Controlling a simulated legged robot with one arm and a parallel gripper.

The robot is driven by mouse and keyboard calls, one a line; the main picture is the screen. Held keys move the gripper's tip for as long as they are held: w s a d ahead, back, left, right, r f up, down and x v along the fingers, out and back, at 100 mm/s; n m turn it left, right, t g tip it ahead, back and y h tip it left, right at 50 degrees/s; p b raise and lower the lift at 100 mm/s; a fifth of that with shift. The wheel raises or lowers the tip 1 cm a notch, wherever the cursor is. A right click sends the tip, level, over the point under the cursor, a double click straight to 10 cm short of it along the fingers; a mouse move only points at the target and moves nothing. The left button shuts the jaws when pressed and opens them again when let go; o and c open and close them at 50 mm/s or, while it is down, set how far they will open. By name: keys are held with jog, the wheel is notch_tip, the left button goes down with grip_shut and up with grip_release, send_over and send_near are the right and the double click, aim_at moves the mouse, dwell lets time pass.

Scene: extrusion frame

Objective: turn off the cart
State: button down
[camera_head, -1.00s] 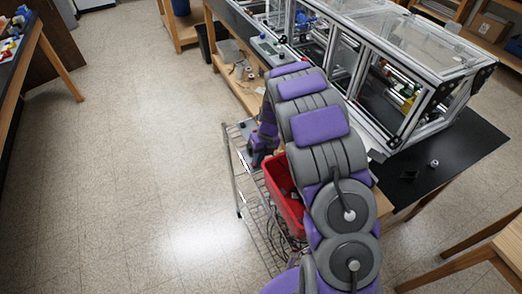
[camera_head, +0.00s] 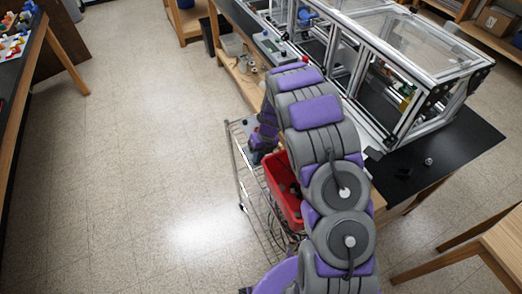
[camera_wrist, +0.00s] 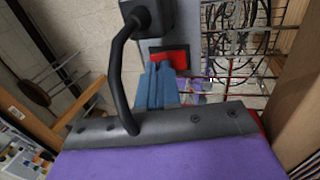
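The cart is a wire-shelf cart (camera_head: 240,165) beside the workbench in the head view. Its wire shelf (camera_wrist: 235,72) also shows in the wrist view. A grey panel or box with a red, switch-like part (camera_wrist: 172,56) lies just beyond my fingertips in the wrist view. I cannot tell its on or off state. My gripper (camera_wrist: 158,68) has blue fingers close together with nothing seen between them. They overlap the lower edge of the red part in the picture; contact cannot be told. In the head view my arm partly hides the cart.
A red bin (camera_head: 285,198) sits on the cart, beside my arm, with cables below it. A framed clear enclosure (camera_head: 425,50) stands on the black-topped bench (camera_head: 455,150) to the right. The floor (camera_head: 140,150) to the left is open. A wooden table (camera_head: 500,240) stands at lower right.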

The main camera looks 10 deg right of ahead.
jog(key=shift+s+a+f+p, duration=0.4)
jog(key=shift+s+f+p, duration=0.2)
jog(key=shift+s, duration=0.1)
jog(key=shift+s+f+g, duration=0.2)
jog(key=shift+f+g, duration=0.1)
jog(key=shift+d+p, duration=0.1)
jog(key=shift+p, duration=0.25)
jog(key=shift+d+p, duration=0.2)
jog(key=shift+p, duration=0.15)
jog(key=shift+d+f, duration=0.1)
jog(key=shift+w+d+r, duration=0.15)
jog(key=shift+w+r, duration=0.15)
jog(key=shift+r, duration=0.2)
jog(key=p+v, duration=0.1)
jog(key=v, duration=1.7)
jog(key=shift+w, duration=0.25)
